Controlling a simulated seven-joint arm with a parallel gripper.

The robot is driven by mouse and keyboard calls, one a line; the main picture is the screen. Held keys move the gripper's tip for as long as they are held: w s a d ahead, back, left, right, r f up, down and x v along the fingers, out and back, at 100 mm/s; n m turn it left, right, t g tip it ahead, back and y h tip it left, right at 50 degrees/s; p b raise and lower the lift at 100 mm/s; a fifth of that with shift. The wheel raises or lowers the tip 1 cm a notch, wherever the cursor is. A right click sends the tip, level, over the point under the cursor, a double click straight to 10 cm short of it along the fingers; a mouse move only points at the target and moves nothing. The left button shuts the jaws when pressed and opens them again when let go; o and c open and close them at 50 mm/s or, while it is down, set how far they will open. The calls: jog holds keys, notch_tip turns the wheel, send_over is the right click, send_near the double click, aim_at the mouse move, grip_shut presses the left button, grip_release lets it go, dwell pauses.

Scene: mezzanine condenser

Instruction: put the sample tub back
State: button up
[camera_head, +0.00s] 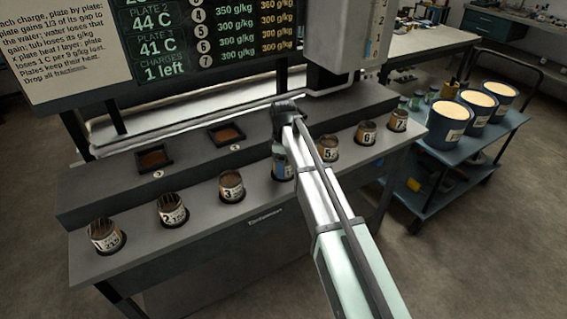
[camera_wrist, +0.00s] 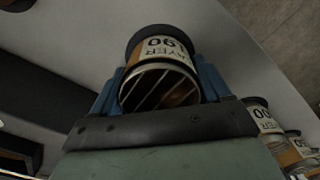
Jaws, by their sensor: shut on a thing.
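The sample tub is a small cylinder with a printed label and a slatted top. In the wrist view the tub (camera_wrist: 163,58) sits between the two blue fingers of my gripper (camera_wrist: 162,82), its label upside down. My gripper is shut on it. A dark ring shows around its far end, but I cannot tell whether the tub rests fully in it. In the head view my gripper (camera_head: 283,160) is over the gap in the front row between tub 3 (camera_head: 231,187) and tub 5 (camera_head: 327,148), and my arm hides most of the held tub.
Tub 1 (camera_head: 105,236), tub 2 (camera_head: 172,210), tub 6 (camera_head: 365,133) and tub 7 (camera_head: 398,121) stand in the same row on the grey bench (camera_head: 200,247). Two square plates (camera_head: 227,135) lie on the raised step behind. A blue cart (camera_head: 460,146) with large tubs stands right.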

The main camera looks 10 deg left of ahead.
jog(key=o, duration=1.4)
jog(key=shift+o, duration=0.2)
notch_tip(320, 180, up, 12)
jog(key=shift+r, duration=0.1)
